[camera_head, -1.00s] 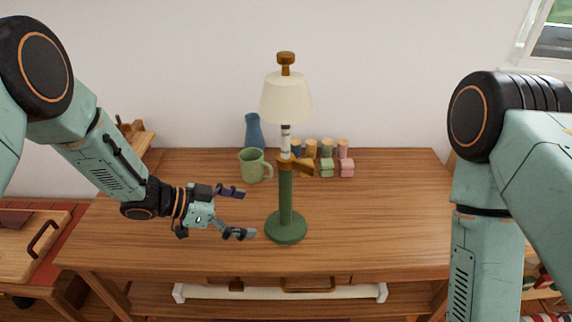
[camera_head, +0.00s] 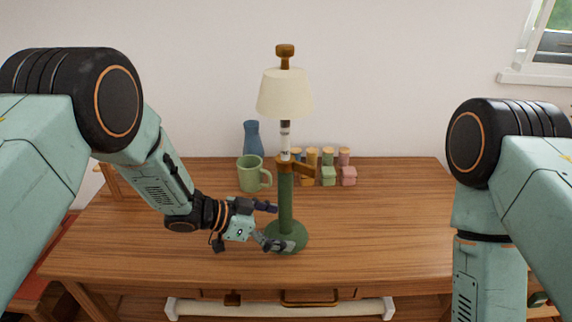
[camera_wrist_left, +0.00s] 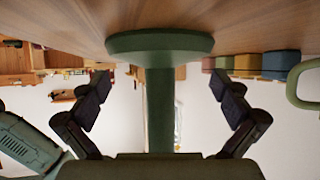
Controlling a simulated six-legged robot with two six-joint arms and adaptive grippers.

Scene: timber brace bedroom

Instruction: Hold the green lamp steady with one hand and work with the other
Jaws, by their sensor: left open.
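The green lamp (camera_head: 286,205) stands upright on the wooden table, with a cream shade (camera_head: 285,95), a brown knob on top and a round green base. My left gripper (camera_head: 272,227) is open at the lower part of the lamp's stem, just above the base. In the left wrist view the green stem (camera_wrist_left: 160,112) shows between the two spread fingers, with a gap on each side. The left gripper (camera_wrist_left: 162,112) has not closed on it. My right arm is at the right of the head view; its gripper is out of view.
On the table (camera_head: 380,225), a green mug (camera_head: 250,175) and a blue vase (camera_head: 253,139) stand behind the lamp to the left. The table's right side is clear.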

